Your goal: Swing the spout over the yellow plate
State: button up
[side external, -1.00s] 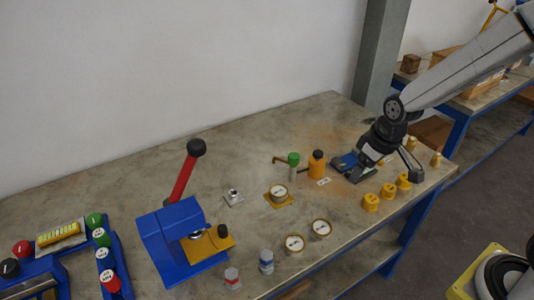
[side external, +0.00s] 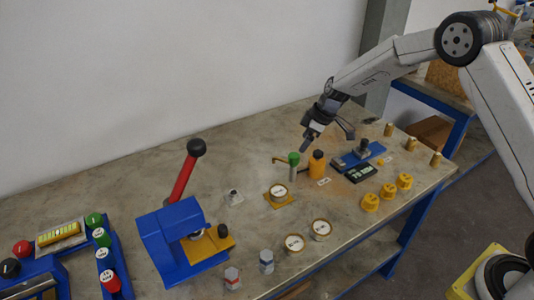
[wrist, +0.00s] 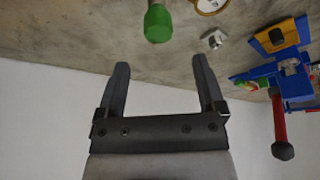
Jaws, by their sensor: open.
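The spout (side external: 279,159) is a thin brass-coloured arm. It reaches left from a short post with a green cap (side external: 293,158). The green cap also shows at the top of the wrist view (wrist: 157,24), beyond my fingertips. The yellow plate (side external: 288,204) lies in front and to the left of the post, with a round white-faced vessel (side external: 278,192) on it. The spout points away from the plate, toward the back left. My gripper (side external: 327,139) is open and empty, above and behind the post and the orange bottle (side external: 317,164), touching neither.
An orange bottle with a dark cap stands just right of the post. A blue fixture (side external: 356,158) and several yellow knobs (side external: 388,191) are further right. A blue press with a red lever (side external: 183,178) stands left. A small metal block (side external: 234,197) sits between press and plate.

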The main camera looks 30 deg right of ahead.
aim_at(295, 155)
jog(key=shift+w+f, duration=0.15)
jog(key=shift+w, duration=0.05)
jog(key=shift+x, duration=3.8)
grip_shut()
